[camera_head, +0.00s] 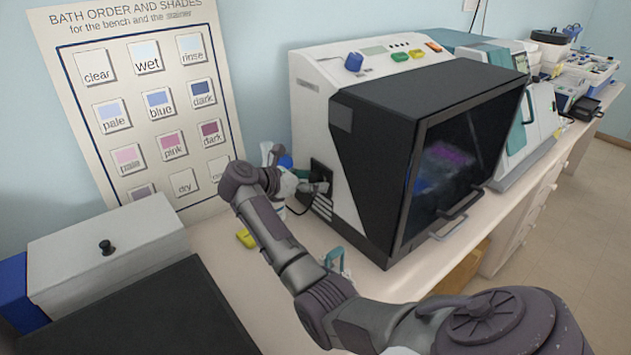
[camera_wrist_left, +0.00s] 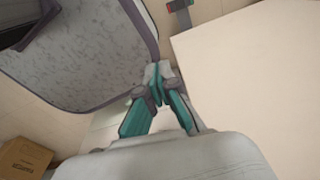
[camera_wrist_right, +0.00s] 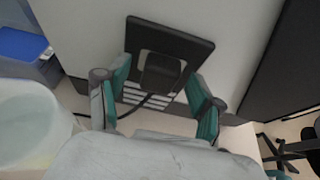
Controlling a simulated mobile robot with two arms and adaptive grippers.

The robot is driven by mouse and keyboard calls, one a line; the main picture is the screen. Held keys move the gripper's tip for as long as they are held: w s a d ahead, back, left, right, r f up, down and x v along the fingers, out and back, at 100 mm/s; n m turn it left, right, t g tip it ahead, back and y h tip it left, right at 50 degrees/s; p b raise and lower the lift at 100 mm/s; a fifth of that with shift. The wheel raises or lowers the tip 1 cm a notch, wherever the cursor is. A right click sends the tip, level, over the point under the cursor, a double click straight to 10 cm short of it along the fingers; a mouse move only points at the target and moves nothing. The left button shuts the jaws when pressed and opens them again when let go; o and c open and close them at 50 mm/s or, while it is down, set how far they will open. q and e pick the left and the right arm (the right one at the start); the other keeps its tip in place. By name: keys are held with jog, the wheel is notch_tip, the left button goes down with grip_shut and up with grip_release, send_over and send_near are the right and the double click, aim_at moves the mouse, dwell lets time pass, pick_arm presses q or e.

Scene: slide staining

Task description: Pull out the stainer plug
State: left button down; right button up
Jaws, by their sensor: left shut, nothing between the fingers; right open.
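The stainer (camera_head: 400,110) is a white machine with a black hood and front window, standing on the bench. In the right wrist view, a black plug (camera_wrist_right: 162,72) sits in a dark square socket plate (camera_wrist_right: 140,38) on its white side wall, with a black cable hanging below. My right gripper (camera_head: 318,186) is at this side wall; in its wrist view its open teal fingers (camera_wrist_right: 158,84) are on either side of the plug. Contact cannot be told. In the head view the gripper partly hides the plug. My left gripper (camera_wrist_left: 158,92) is shut and empty, away from the stainer.
Below the socket are slotted vents (camera_wrist_right: 150,98). A pale container (camera_wrist_right: 25,125) stands close to the right gripper. A cardboard box (camera_wrist_left: 24,156) shows in the left wrist view.

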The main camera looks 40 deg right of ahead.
jog(key=shift+f, duration=0.1)
dwell(0.3)
jog(key=shift+b, duration=0.55)
jog(key=shift+c, duration=0.4)
grip_shut()
jog(key=shift+a, duration=0.1)
jog(key=shift+w+a+b, duration=0.2)
jog(key=shift+a+b, duration=0.25)
jog(key=shift+a, duration=1)
jog(key=shift+w+a+b, duration=0.15)
jog(key=shift+a+b, duration=0.25)
jog(key=shift+a, duration=1.05)
